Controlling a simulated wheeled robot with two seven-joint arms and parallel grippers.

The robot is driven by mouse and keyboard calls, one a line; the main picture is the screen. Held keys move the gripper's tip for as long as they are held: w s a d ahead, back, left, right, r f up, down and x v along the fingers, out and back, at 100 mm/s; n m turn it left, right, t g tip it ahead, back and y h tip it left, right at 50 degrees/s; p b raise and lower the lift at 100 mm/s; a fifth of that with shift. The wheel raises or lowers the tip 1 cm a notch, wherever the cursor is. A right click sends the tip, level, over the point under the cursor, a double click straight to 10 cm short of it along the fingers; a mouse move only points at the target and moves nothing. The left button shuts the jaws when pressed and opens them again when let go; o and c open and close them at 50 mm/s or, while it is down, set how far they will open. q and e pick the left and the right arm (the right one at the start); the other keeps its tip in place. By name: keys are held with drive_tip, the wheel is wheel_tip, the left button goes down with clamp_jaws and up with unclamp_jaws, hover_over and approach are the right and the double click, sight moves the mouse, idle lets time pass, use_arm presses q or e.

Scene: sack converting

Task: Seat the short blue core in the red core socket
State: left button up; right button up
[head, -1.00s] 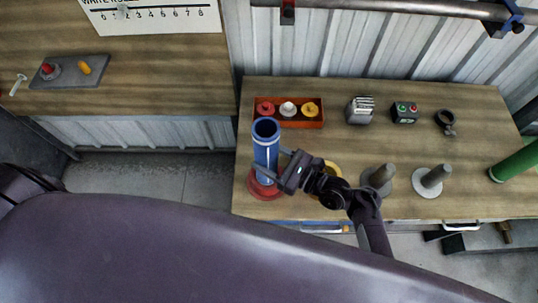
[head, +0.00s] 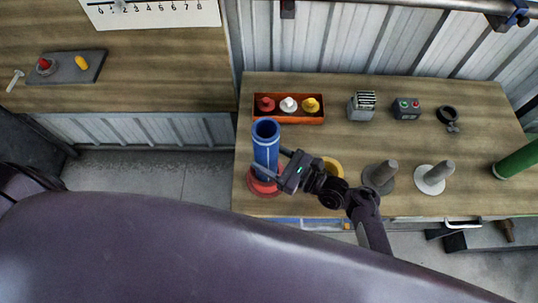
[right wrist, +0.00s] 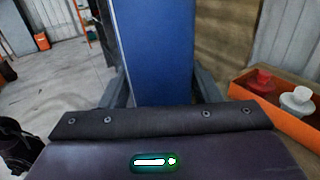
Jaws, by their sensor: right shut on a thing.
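The short blue core (head: 266,146) is a hollow blue cylinder, upright over the red core socket (head: 264,188) at the left front of the bench. Its lower end is at the red base; whether it is fully down inside is hard to tell. My right gripper (head: 270,166) is shut on the core from the right, low on its side. In the right wrist view the blue core (right wrist: 156,50) fills the space between the fingers. The socket is hidden there. My left gripper is not in view.
An orange tray (head: 288,121) with red, white and yellow knobs stands behind the core. A yellow socket (head: 333,168) is partly behind my right arm. Two grey posts (head: 381,176) (head: 436,176) stand to the right.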

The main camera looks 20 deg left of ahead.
drive_tip(key=shift+f+b, duration=0.5)
drive_tip(key=shift+f, duration=0.2)
drive_tip(key=o, duration=1.4)
drive_tip(key=shift+f, duration=0.1)
drive_tip(key=b, duration=0.1)
approach(276, 165)
drive_tip(key=x, duration=0.4)
drive_tip(key=shift+w+a, duration=0.15)
drive_tip(key=shift+a, duration=0.1)
